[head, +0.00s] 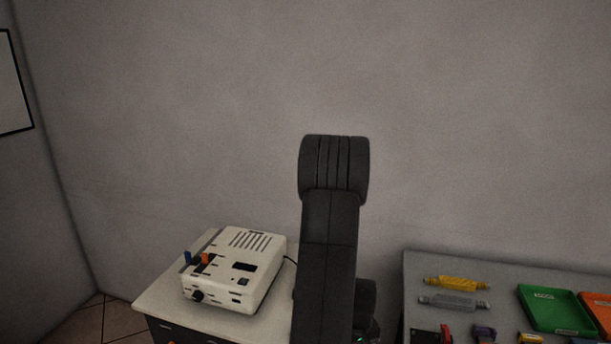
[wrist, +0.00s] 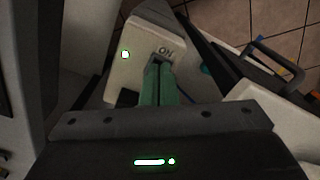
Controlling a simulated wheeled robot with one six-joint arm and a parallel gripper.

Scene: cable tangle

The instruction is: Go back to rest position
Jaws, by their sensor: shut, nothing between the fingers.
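My gripper (wrist: 160,68) shows in the wrist view with its two green fingers together and nothing between them. The fingertips overlap a dark recess in a pale box (wrist: 135,55) with dark lettering and a small lit green square. I cannot tell whether they touch it. In the head view my dark arm (head: 330,235) stands upright in the middle, and the gripper is hidden there.
A white device (head: 235,268) with blue and orange parts stands on a pale-topped cabinet (head: 160,293) at left. A grey table (head: 420,275) at right carries a yellow tool (head: 457,284), a grey tool (head: 452,301), a green tray (head: 556,326) and an orange tray (head: 598,308).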

